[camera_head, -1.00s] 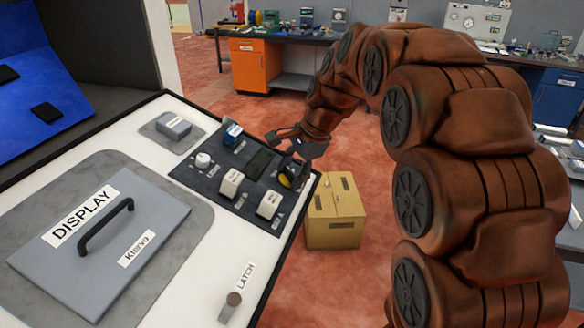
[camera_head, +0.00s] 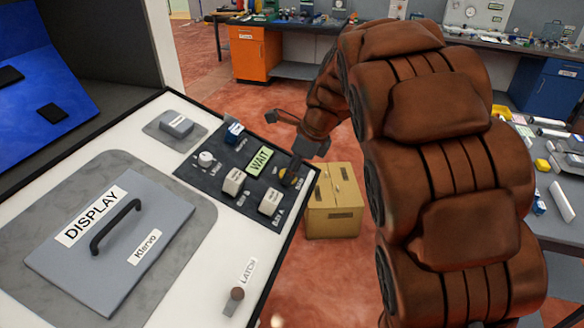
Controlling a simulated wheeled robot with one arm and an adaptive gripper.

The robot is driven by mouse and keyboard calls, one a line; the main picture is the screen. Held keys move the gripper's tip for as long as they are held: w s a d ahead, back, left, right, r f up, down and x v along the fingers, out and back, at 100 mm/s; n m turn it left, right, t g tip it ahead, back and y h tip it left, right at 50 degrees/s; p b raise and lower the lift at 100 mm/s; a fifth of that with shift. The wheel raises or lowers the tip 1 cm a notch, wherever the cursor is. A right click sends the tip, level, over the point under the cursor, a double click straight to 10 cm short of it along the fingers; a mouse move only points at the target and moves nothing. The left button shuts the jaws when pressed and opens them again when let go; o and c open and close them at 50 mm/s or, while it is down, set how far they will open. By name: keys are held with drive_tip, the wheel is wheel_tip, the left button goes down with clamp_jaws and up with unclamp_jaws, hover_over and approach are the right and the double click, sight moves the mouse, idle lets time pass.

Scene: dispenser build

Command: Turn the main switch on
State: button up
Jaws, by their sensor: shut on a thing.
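The dark control panel (camera_head: 212,178) lies at the right end of the white console. The main switch, a yellow-and-black knob (camera_head: 284,175), sits at the panel's right edge. My gripper (camera_head: 292,171) reaches down over it from the right and is shut on it. The fingers hide part of the knob, so its exact angle is hard to tell. A small screen (camera_head: 259,161) beside it is lit pale green and reads WAIT.
Two white rocker switches (camera_head: 234,182) (camera_head: 270,202), a white knob (camera_head: 206,159) and a blue switch (camera_head: 233,133) share the panel. The DISPLAY lid (camera_head: 155,235) and LATCH knob (camera_head: 236,294) are nearer. A cardboard box (camera_head: 333,203) stands beyond the console edge.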

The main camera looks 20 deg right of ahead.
drive_tip(key=shift+m, duration=0.5)
drive_tip(key=o, duration=1.2)
drive_tip(key=shift+c, duration=0.2)
drive_tip(key=v, duration=1.2)
